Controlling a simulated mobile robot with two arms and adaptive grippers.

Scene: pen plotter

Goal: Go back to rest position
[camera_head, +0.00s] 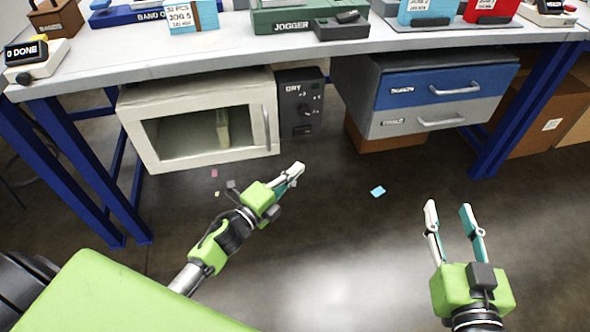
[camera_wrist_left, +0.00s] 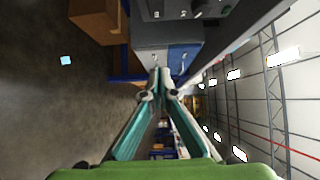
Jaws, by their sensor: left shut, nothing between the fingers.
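My left gripper (camera_head: 294,170) is in front of the table in the head view, below the level of the tabletop. It points up and right, toward the floor area before the white cabinet. Its fingers are together and hold nothing; the left wrist view shows the fingertips (camera_wrist_left: 160,82) close to each other. My right gripper (camera_head: 448,208) is at the lower right of the head view, pointing away from me. Its two fingers are spread apart with nothing between them. Both grippers are clear of the furniture in the head view.
The table (camera_head: 300,47) carries a green jogger (camera_head: 283,20), a "0 DONE" counter (camera_head: 28,60) and boxes. Below it hang a white windowed cabinet (camera_head: 150,102) and a drawer unit (camera_head: 423,88). A blue card (camera_head: 378,191) lies on the floor. Open floor surrounds both grippers.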

